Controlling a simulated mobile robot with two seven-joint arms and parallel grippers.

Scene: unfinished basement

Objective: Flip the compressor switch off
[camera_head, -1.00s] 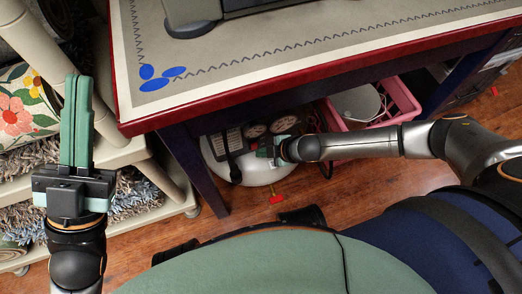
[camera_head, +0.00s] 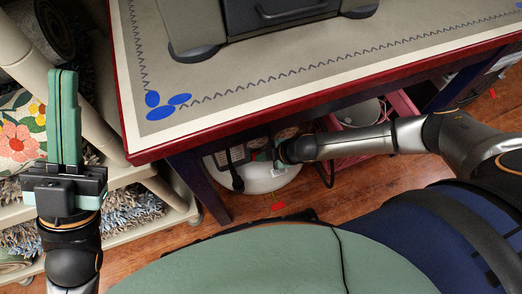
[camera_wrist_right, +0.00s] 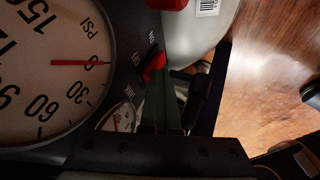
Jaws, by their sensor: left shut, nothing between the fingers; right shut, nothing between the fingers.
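The white compressor (camera_head: 265,182) stands on the floor under the table, with a dark gauge panel partly hidden by the table edge and my right arm. In the right wrist view, the panel carries a large PSI gauge (camera_wrist_right: 55,65) and a red switch (camera_wrist_right: 154,66) between small labels. My right gripper (camera_wrist_right: 160,82) is shut and empty, its green fingertips right at the switch; I cannot tell whether they touch it. In the head view, the right gripper (camera_head: 277,160) is at the panel. My left gripper (camera_head: 63,75) is shut, empty and raised at the left, away from the compressor.
The red-edged table (camera_head: 330,90) overhangs the compressor and carries a grey machine (camera_head: 215,25). A pink crate (camera_head: 345,148) stands right of the compressor. A beige shelf (camera_head: 150,235) with rugs and a floral cushion (camera_head: 20,135) is at the left, close to my left gripper.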

